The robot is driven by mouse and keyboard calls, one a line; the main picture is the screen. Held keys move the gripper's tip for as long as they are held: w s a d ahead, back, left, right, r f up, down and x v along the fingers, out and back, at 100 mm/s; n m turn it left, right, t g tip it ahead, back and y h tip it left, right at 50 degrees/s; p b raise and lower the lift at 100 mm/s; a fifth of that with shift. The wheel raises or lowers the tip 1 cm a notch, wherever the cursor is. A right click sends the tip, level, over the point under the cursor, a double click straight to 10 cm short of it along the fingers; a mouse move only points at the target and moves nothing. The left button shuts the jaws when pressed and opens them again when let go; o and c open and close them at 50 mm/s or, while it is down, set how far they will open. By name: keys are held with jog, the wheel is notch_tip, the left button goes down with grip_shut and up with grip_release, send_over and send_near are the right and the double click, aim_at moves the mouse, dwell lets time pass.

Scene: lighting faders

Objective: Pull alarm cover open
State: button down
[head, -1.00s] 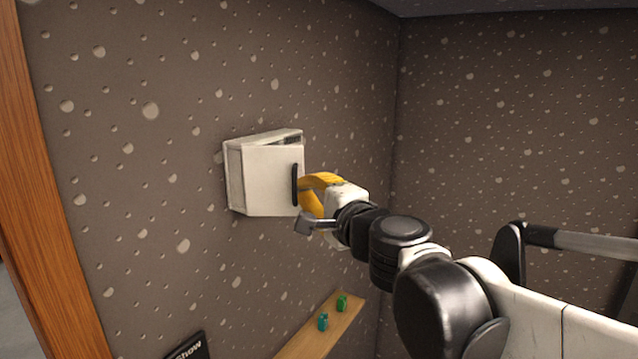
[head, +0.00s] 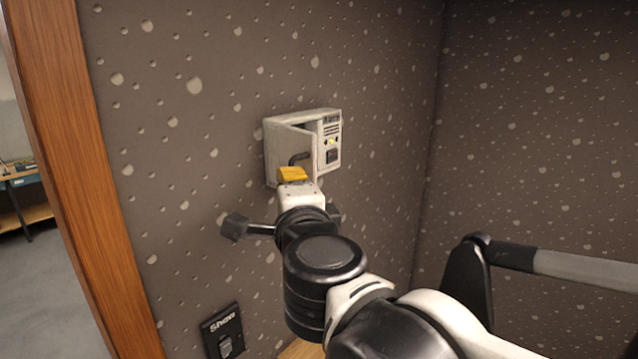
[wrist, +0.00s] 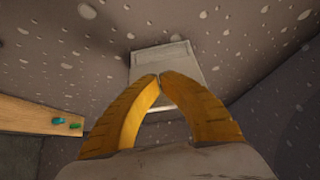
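The white alarm box (head: 331,160) is on the speckled wall in the head view. Its cover (head: 288,143) stands partly open, hinged at the left, with a dark gap behind its top edge. A keypad panel with small lit lights shows on the right. The cover's dark handle (head: 300,158) is just above my gripper (head: 292,174). The yellow fingers of my gripper (wrist: 160,77) meet at their tips in the wrist view, with nothing visible between them. They overlap the lower part of the pale box (wrist: 160,58). I cannot tell whether they touch the cover.
A dark switch plate (head: 223,333) is low on the wall. A wooden door frame (head: 85,180) stands at the left, with a room beyond. A wooden shelf (wrist: 30,115) with small green and teal pieces (wrist: 65,122) shows in the wrist view. The right wall is bare.

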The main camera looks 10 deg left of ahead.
jog(key=shift+s+a+m+t+h+b, duration=0.15)
jog(key=shift+a+m+t+h+b, duration=0.15)
jog(key=shift+a+m+h, duration=0.55)
jog(key=shift+a, duration=0.15)
dwell(0.7)
